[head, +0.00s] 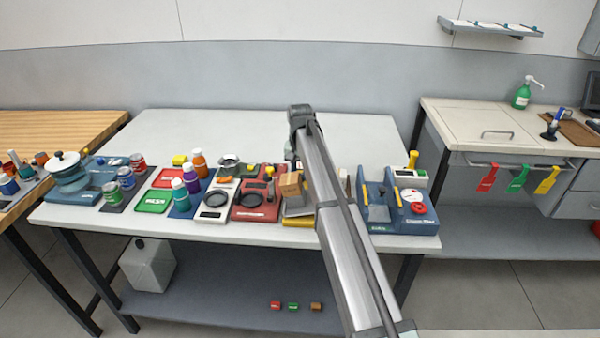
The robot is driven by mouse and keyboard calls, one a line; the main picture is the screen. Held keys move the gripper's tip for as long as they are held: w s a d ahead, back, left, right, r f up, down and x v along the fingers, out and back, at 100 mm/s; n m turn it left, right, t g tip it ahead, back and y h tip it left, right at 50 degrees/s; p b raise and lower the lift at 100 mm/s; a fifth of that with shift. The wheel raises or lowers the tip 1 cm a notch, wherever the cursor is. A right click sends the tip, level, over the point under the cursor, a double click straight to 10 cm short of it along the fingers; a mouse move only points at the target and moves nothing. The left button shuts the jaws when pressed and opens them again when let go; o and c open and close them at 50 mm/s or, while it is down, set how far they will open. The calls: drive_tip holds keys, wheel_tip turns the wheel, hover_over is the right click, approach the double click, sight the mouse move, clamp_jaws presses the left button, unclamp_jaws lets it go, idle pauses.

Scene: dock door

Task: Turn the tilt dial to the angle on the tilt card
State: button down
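A blue device (395,222) stands at the right front of the white table. On its right part is a white round face (411,195) with a red knob (418,208) low on it, which looks like the tilt dial. Its markings and pointer angle are too small to read. I cannot pick out the tilt card for certain. My arm crosses the middle of the view, its upper end over the table left of the blue device. My gripper cannot be made out; no fingertips show. Nothing is seen touching the dial.
A white box with a yellow handle (413,160) stands behind the dial. Left of my arm are a red tray (255,214), bottles (199,163), jars and a blue stand with a pot (70,172). The table's back (220,128) is clear. A side counter (490,122) is at right.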

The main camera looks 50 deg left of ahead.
drive_tip(key=c, duration=0.9)
unclamp_jaws()
drive_tip(key=shift+o, duration=0.2)
wheel_tip(320, 180, up, 14)
drive_tip(key=shift+f, duration=0.1)
